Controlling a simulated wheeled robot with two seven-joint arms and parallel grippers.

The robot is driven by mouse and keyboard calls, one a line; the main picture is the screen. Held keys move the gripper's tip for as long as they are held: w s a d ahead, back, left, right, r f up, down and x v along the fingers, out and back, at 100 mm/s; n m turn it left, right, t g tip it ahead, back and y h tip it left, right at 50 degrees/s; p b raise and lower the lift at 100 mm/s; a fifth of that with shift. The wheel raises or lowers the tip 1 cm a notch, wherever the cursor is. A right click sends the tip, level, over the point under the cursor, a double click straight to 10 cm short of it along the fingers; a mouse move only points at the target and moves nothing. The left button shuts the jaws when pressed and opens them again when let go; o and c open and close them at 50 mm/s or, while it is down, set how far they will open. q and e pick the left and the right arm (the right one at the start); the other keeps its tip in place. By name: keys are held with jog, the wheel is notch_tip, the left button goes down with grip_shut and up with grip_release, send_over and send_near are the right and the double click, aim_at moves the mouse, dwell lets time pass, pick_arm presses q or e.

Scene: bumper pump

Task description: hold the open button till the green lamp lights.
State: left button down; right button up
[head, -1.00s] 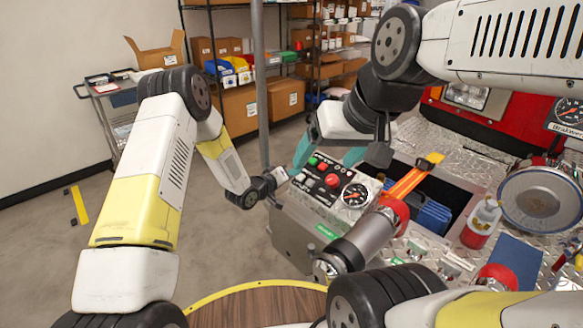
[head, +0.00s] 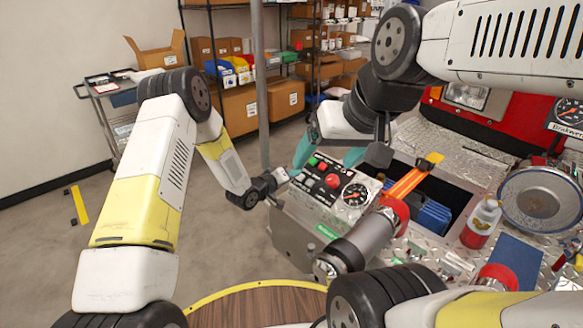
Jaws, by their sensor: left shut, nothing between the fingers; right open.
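The control panel (head: 297,194) is a black face on a grey metal box. It carries a green button (head: 313,161), a red button (head: 322,166), a larger red knob (head: 332,181) and a round gauge (head: 354,195). I cannot read its labels or pick out a lit green lamp. My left gripper (head: 281,176) is shut and empty at the panel's left edge, its tip close to it; I cannot tell whether it touches a button.
An orange-handled tool (head: 405,183) and a blue object (head: 432,216) lie at an open bay right of the panel. A pole (head: 261,90) rises behind my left gripper.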

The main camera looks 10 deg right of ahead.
pick_arm(q)
jog(key=shift+w+d+f, duration=0.1)
jog(key=shift+f, duration=0.1)
jog(key=shift+w+d+f, duration=0.1)
jog(key=shift+d+f, duration=0.1)
jog(key=shift+f, duration=0.25)
dwell(1.9)
dwell(1.6)
jog(key=shift+s+a+r, duration=0.15)
jog(key=shift+a+r, duration=0.05)
jog(key=shift+r, duration=0.2)
jog(key=shift+s+a+r, duration=0.1)
jog(key=shift+a+r, duration=0.1)
jog(key=shift+r, duration=0.2)
jog(key=shift+s+a+r, duration=0.25)
jog(key=shift+a+r, duration=0.1)
jog(key=shift+r, duration=0.35)
jog(key=shift+s+a+r, duration=0.2)
jog(key=shift+a+r, duration=0.15)
jog(key=shift+r, duration=0.4)
jog(key=shift+s+a+r, duration=0.25)
jog(key=shift+a+r, duration=0.1)
jog(key=shift+r, duration=0.35)
